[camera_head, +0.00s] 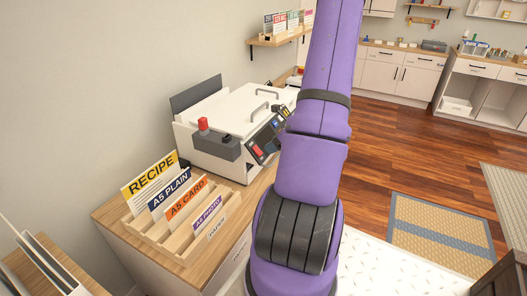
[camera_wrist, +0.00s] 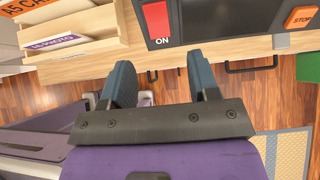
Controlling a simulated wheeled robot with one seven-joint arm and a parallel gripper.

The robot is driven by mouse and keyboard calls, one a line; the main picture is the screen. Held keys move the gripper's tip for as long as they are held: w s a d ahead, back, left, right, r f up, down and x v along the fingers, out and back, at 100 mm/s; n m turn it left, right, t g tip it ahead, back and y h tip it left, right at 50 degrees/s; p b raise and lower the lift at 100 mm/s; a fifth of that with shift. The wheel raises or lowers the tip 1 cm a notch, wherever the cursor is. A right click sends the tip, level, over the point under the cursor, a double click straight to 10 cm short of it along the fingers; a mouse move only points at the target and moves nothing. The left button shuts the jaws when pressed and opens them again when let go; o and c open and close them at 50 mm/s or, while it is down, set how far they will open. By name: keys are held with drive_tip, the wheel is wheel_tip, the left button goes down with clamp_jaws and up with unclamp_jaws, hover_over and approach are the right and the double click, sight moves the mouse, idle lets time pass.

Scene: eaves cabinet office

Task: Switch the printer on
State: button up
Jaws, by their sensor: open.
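The white printer (camera_head: 232,113) stands on the wooden cabinet top in the head view, its dark control panel (camera_head: 268,136) facing right. In the wrist view the panel (camera_wrist: 225,20) crosses the top. A red switch (camera_wrist: 156,20) sits at its left end, with the word ON below it. An orange STOP button (camera_wrist: 301,17) is at the far right. My gripper (camera_wrist: 160,72) is open and empty. Its two fingertips are just below the ON label in the picture, apart from the switch. My gripper is not visible in the head view; my purple arm covers part of the printer.
A wooden sorter (camera_head: 185,232) with labelled cards stands beside the printer; it also shows in the wrist view (camera_wrist: 75,52). A cabinet handle (camera_wrist: 250,66) lies below the panel. A wall shelf (camera_head: 280,38) hangs behind. Open floor (camera_head: 385,130) lies to the right.

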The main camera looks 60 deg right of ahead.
sight(260, 153)
drive_tip(key=x, duration=0.6)
drive_tip(key=shift+w+f, duration=0.2)
drive_tip(key=shift+w, duration=0.05)
drive_tip(key=c, duration=0.9)
drive_tip(key=shift+s+f+t, duration=0.1)
drive_tip(key=shift+t, duration=0.4)
drive_tip(key=o, duration=0.9)
